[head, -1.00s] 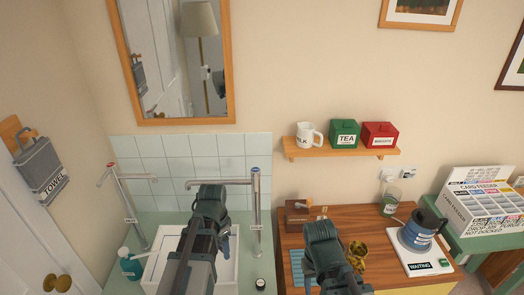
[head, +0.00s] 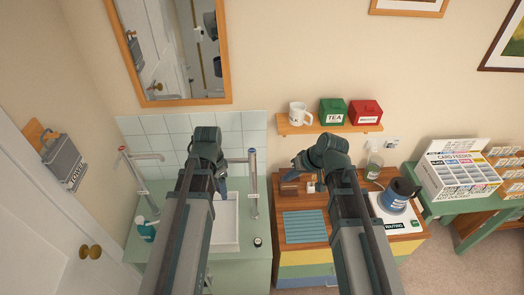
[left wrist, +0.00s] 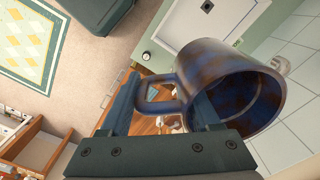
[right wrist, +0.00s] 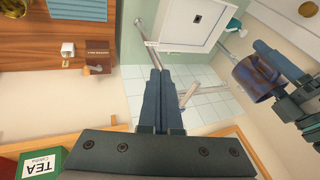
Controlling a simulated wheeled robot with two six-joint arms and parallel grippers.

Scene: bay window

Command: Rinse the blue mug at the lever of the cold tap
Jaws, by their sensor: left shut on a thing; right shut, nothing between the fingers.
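The blue mug (left wrist: 225,85), mottled with brown patches, is held by its handle in my left gripper (left wrist: 165,92), which is shut on it. The mug is tilted, its mouth facing lower right in the left wrist view. It also shows in the right wrist view (right wrist: 258,75); my arm hides it in the head view. The cold tap (head: 253,190), with a blue top, stands at the right of the white basin (head: 228,222). Its spout reaches left behind my left arm. My right gripper (right wrist: 160,75) is shut and empty, in the air above the wooden cabinet.
A red-topped tap (head: 135,170) and a teal bottle (head: 146,231) stand left of the basin. A shelf (head: 330,128) with a white jug and two tins hangs above.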

